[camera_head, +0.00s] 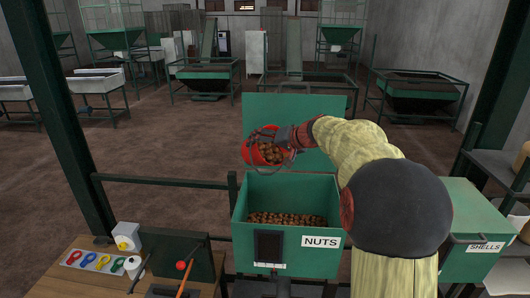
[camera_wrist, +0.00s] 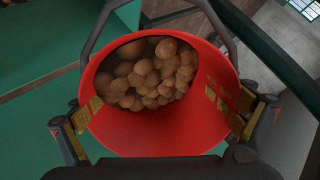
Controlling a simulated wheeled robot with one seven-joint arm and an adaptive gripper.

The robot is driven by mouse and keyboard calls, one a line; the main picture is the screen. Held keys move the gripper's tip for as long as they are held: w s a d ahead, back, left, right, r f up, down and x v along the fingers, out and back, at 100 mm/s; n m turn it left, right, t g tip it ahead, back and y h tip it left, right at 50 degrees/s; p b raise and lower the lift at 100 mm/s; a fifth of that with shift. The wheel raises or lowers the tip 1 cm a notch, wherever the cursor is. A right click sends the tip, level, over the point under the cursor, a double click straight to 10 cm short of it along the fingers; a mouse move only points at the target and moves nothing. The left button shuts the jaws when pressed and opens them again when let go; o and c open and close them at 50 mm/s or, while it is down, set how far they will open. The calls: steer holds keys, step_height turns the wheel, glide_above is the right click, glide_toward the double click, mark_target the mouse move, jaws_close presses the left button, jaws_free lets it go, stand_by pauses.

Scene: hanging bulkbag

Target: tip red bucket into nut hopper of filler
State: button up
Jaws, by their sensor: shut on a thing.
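The red bucket (camera_head: 262,151) is held above the back left part of the green nut hopper (camera_head: 250,195), tilted, with brown nuts inside. In the wrist view the bucket (camera_wrist: 150,135) shows its open mouth and a pile of nuts (camera_wrist: 150,78) inside. My gripper (camera_head: 285,140) is shut on the bucket; in the wrist view its two fingers press the rim on both sides. The hopper is open, labelled NUTS (camera_head: 321,241), and holds a layer of nuts (camera_head: 288,219). Its green lid (camera_head: 305,108) stands raised behind it.
A green SHELLS hopper (camera_head: 465,225) stands to the right, partly hidden by my arm. A wooden bench (camera_head: 85,285) with coloured tags (camera_head: 90,260) and a lever (camera_head: 181,266) is at the lower left. A dark rail (camera_head: 165,182) and post (camera_head: 60,115) stand at the left.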

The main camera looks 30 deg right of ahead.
steer(key=shift+r+t+b, duration=0.1)
steer(key=shift+t+b, duration=0.3)
steer(key=shift+b, duration=0.65)
steer(key=shift+s+a+f+t+y+b, duration=0.2)
steer(key=shift+s+a+t+b, duration=0.35)
steer(key=shift+b, duration=3.6)
steer(key=shift+s+a+f+t+y+b, duration=0.15)
steer(key=shift+t+b, duration=0.7)
steer(key=shift+b, duration=3.25)
steer(key=shift+s+d+f+t+b, duration=0.25)
steer(key=shift+t+b, duration=0.15)
steer(key=shift+b, duration=1.9)
